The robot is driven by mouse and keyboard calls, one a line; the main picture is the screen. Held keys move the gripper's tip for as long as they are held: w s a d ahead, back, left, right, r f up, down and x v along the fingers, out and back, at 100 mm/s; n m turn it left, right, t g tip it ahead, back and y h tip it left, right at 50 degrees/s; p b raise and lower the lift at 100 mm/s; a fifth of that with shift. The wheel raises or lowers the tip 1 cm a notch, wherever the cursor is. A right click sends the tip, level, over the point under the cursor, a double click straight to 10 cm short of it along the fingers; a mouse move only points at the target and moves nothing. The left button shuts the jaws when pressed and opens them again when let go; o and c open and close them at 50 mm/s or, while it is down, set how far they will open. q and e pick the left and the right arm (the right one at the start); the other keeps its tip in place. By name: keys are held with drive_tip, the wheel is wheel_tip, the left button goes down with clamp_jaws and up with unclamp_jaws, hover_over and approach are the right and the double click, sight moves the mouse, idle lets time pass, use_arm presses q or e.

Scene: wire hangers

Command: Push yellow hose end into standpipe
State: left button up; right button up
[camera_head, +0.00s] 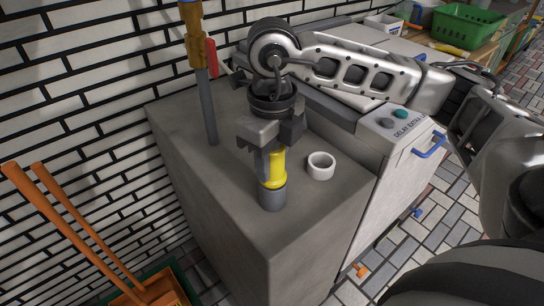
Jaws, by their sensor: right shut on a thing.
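The yellow hose end (273,168) is upright in the head view, with its lower edge meeting the top of the grey standpipe (272,197). How far it sits inside the standpipe cannot be told from this angle. The standpipe stands on the grey block (320,220) near its front. My right gripper (268,140) points down from above and is shut on the yellow hose end; its fingers hide the upper part. My left gripper is not in view.
A white ring (321,165) lies on the block right of the standpipe. A grey pipe with a brass valve and red handle (211,57) rises behind, near the brick wall. A machine (400,150) adjoins the block. Orange-handled tools (70,225) lean at left.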

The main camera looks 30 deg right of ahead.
use_arm(q)
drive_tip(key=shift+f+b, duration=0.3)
drive_tip(key=shift+b, duration=0.1)
use_arm(e)
drive_tip(key=shift+f, duration=0.5)
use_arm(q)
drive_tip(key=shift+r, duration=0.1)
use_arm(e)
drive_tip(key=o, duration=1.1)
drive_tip(key=shift+r, duration=0.1)
drive_tip(key=shift+r, duration=0.1)
use_arm(q)
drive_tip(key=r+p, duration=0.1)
drive_tip(key=p, duration=0.2)
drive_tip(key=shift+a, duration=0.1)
use_arm(e)
wheel_tip(320, 180, up, 16)
drive_tip(key=shift+f, duration=0.15)
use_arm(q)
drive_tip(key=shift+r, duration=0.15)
